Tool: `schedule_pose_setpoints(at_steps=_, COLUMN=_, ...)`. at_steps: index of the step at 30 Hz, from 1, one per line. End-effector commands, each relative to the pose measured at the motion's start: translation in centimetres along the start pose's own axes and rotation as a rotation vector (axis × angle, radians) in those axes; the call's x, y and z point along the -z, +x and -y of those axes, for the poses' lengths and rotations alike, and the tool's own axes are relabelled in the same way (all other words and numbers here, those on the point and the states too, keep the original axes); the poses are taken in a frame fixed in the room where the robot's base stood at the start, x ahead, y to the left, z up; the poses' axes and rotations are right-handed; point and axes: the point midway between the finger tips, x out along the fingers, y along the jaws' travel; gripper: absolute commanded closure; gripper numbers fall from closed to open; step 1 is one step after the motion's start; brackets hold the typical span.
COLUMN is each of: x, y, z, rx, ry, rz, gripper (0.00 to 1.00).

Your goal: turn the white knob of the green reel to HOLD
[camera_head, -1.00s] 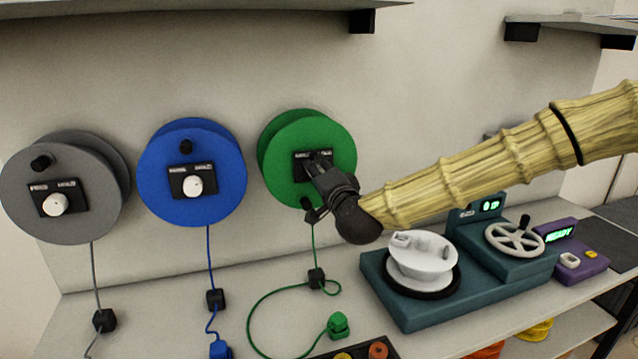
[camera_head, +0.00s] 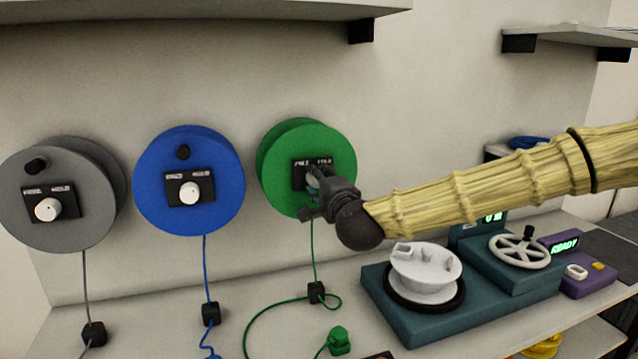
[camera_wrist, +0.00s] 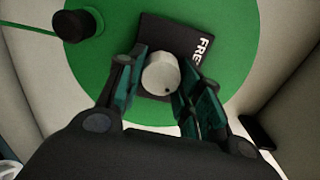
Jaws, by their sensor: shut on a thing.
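The green reel (camera_head: 285,180) hangs on the wall, right of the blue and grey reels. Its black label plate (camera_head: 300,168) carries two white words, too small to read surely in the head view. In the wrist view, part of a word starting "FRE" shows on the plate (camera_wrist: 182,28). The white knob (camera_wrist: 160,73) sits on the plate, with a small dark dot near its lower right edge. My gripper (camera_head: 318,185) is at the reel's face and hides the knob in the head view. In the wrist view, my gripper (camera_wrist: 158,85) is shut on the knob, one finger on each side.
A black peg (camera_wrist: 77,24) stands out from the green reel near the knob. The blue reel (camera_head: 165,205) and grey reel (camera_head: 85,230) hang to the left. A teal machine with a white spool (camera_head: 425,268) stands below my arm. A green plug (camera_head: 338,341) lies on the bench.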

Motion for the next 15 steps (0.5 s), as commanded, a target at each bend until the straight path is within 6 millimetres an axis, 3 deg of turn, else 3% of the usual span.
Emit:
schedule_pose_setpoints(at_steps=6, x=0.18, y=0.03, z=-0.03, rx=0.0, ry=0.001, rz=-0.003, gripper=0.88)
schedule_pose_setpoints(at_steps=7, x=0.18, y=0.03, z=-0.03, rx=0.0, ry=0.0, rz=-0.003, gripper=0.63)
schedule_pose_setpoints(at_steps=10, x=0.15, y=0.03, z=-0.03, rx=0.0, ry=0.0, rz=-0.003, gripper=0.44)
schedule_pose_setpoints(at_steps=15, x=0.07, y=0.01, z=-0.03, rx=0.0, ry=-0.001, rz=-0.001, gripper=0.43)
